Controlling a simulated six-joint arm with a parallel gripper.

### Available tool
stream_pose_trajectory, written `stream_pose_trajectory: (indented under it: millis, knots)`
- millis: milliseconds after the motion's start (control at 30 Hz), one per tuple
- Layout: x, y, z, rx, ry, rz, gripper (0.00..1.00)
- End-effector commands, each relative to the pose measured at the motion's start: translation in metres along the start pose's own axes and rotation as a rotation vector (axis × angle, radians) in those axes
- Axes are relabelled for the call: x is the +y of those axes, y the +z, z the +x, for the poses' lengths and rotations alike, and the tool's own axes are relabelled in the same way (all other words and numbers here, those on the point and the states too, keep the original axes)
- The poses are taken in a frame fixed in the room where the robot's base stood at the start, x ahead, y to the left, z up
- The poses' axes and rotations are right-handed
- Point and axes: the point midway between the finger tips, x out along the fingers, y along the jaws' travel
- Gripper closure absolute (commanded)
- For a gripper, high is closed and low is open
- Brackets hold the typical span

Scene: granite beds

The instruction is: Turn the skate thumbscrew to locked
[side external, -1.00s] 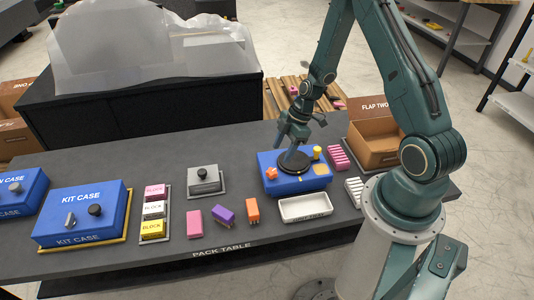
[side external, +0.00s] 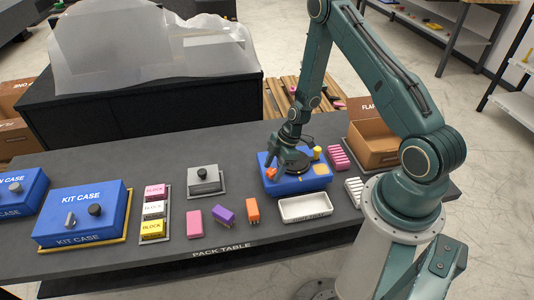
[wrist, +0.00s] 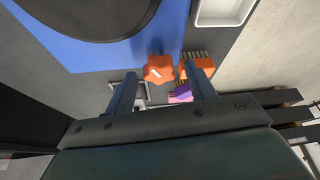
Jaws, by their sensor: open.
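The blue skate unit (side external: 302,184) sits on the dark pack table, with a black round disc (side external: 292,163) on its top. The orange lobed thumbscrew (side external: 270,173) is at its left front corner. In the wrist view the thumbscrew (wrist: 158,69) shows with a white mark on its face, at the edge of the blue top (wrist: 120,58). My gripper (side external: 274,168) is just above the thumbscrew. In the wrist view my gripper (wrist: 162,80) is open, one finger to each side and the thumbscrew near the gap between the tips. I cannot tell whether they touch it.
A white tray (side external: 305,207) lies in front of the unit. An orange brush-like block (side external: 252,209), a purple block (side external: 223,215) and a pink block (side external: 194,223) lie left of the tray. A yellow knob (side external: 317,153) stands at the unit's back right.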

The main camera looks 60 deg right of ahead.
Motion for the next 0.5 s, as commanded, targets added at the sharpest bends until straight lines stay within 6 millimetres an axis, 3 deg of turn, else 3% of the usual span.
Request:
stream_pose_trajectory:
  millis: [133, 367, 500]
  knots:
    - [0.0001, 0.0000, 0.0000, 0.000, 0.000, 0.000, 0.45]
    - [0.0000, 0.0000, -0.0002, 0.000, 0.000, 0.000, 0.88]
    - [0.0000, 0.0000, -0.0003, 0.000, 0.000, 0.001, 0.90]
